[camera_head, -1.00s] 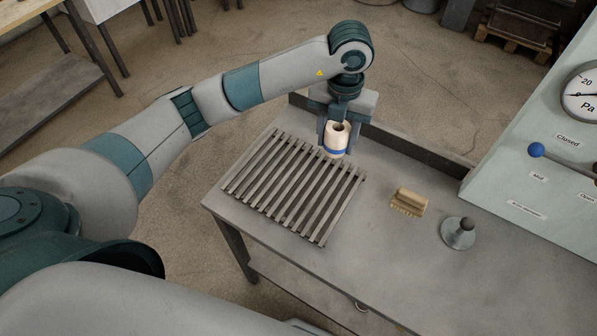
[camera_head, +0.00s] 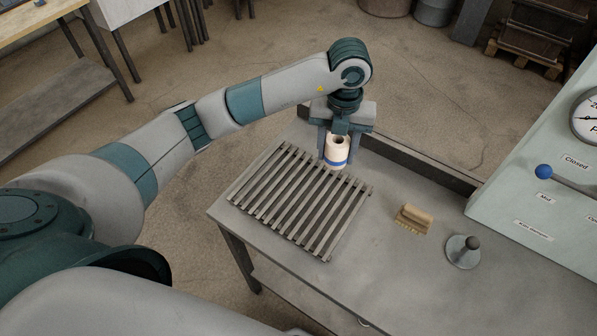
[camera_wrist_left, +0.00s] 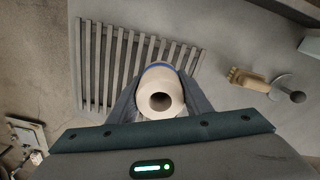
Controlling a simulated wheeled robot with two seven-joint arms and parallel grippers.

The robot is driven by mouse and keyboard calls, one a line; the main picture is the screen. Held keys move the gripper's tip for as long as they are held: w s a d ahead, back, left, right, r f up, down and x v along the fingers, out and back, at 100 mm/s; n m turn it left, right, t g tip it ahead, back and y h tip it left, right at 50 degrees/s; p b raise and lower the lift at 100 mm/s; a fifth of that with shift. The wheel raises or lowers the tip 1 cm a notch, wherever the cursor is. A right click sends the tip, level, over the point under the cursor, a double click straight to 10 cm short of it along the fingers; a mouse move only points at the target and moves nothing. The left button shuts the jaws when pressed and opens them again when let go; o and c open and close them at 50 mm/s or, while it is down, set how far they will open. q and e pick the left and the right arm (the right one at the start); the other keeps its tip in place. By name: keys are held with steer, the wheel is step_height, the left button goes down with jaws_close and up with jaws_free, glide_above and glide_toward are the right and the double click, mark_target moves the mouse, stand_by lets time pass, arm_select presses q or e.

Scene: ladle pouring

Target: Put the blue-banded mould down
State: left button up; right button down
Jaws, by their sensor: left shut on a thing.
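The blue-banded mould (camera_head: 337,147) is a cream cylinder with a dark hole in its top and a blue band near its lower end. My left gripper (camera_head: 337,150) is shut on it and holds it about upright at the far right corner of the slatted rack (camera_head: 290,203). In the left wrist view the mould (camera_wrist_left: 160,92) sits between the two fingers, with the rack (camera_wrist_left: 120,62) beyond it. I cannot tell whether its base touches the slats. My right gripper does not show.
The rack lies on a grey metal table (camera_head: 360,285). A wooden brush (camera_head: 413,219) and a grey disc with a knob (camera_head: 463,251) stand to the right. A pale panel with a gauge and blue-knobbed lever (camera_head: 545,172) is at the right edge. A raised lip runs along the table's back.

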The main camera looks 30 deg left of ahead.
arm_select(q)
steer(key=p, duration=0.3)
glide_above(298, 179)
step_height(298, 179, down, 5)
steer(key=shift+f, duration=0.2)
steer(key=shift+f, duration=0.1)
step_height(298, 179, down, 3)
steer(key=shift+r+p, duration=0.15)
steer(key=shift+p, duration=0.9)
steer(key=shift+f, duration=0.55)
